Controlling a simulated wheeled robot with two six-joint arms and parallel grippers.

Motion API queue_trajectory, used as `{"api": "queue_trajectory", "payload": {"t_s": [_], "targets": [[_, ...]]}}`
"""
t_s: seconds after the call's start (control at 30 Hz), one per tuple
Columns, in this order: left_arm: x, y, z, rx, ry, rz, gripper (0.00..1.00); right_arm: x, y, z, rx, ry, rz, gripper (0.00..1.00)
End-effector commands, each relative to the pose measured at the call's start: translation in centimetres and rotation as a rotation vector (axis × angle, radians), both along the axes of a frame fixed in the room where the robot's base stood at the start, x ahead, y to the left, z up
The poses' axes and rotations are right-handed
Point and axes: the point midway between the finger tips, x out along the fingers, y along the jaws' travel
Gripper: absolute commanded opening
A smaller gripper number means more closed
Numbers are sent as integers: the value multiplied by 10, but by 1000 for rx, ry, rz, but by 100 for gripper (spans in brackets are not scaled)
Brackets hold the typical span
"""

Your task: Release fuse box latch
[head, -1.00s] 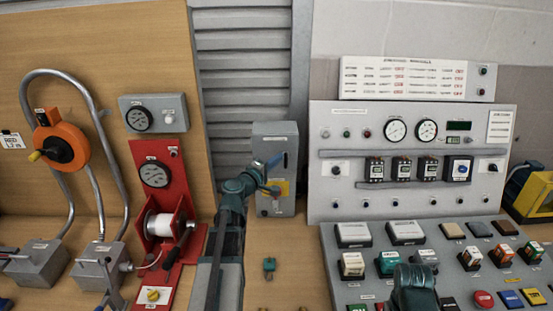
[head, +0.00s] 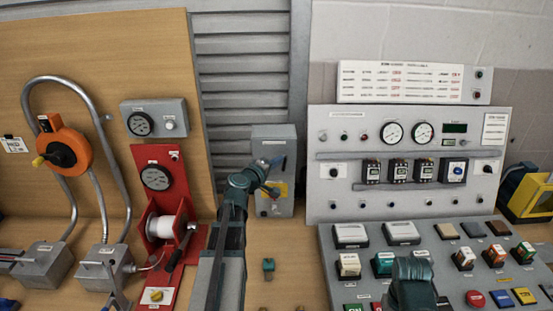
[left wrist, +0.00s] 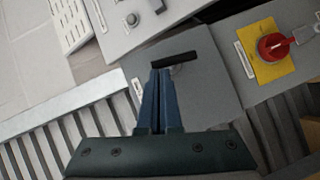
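The fuse box (head: 262,137) is a grey upright box behind the table, in front of the slatted shutter. Its front face fills the middle of the left wrist view (left wrist: 212,95). A black bar-like latch (left wrist: 178,58) is on that face. My left gripper (head: 277,165) is in front of the box in the head view. In the left wrist view its blue fingers (left wrist: 160,75) are together, tips at the latch bar and partly covering it. I cannot tell whether they touch or grip it. My right arm (head: 412,272) shows at the bottom of the head view; its fingers are not distinguishable.
A red rotary switch (left wrist: 273,46) on a yellow plate is beside the latch. A control console (head: 335,215) with buttons fills the right. A red winch stand (head: 155,203) and an orange reel (head: 72,140) are at left. A small green piece (head: 268,265) is on the table.

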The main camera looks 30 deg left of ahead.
Motion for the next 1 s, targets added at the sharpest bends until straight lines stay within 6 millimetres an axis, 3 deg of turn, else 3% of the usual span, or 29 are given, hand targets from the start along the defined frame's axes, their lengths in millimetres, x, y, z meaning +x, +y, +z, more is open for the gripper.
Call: {"api": "queue_trajectory", "payload": {"t_s": [0.03, 0.3, 1.0], "targets": [[1, -2, 6, 28, 18, -3, 0, 0, 0, 10, 0, 0, 0, 50], [4, -7, 10, 188, 115, -2, 0, 0, 0, 34, 0, 0, 1, 50], [13, -22, 11, 570, 347, -2, 0, 0, 0, 75, 0, 0, 3, 50]]}}
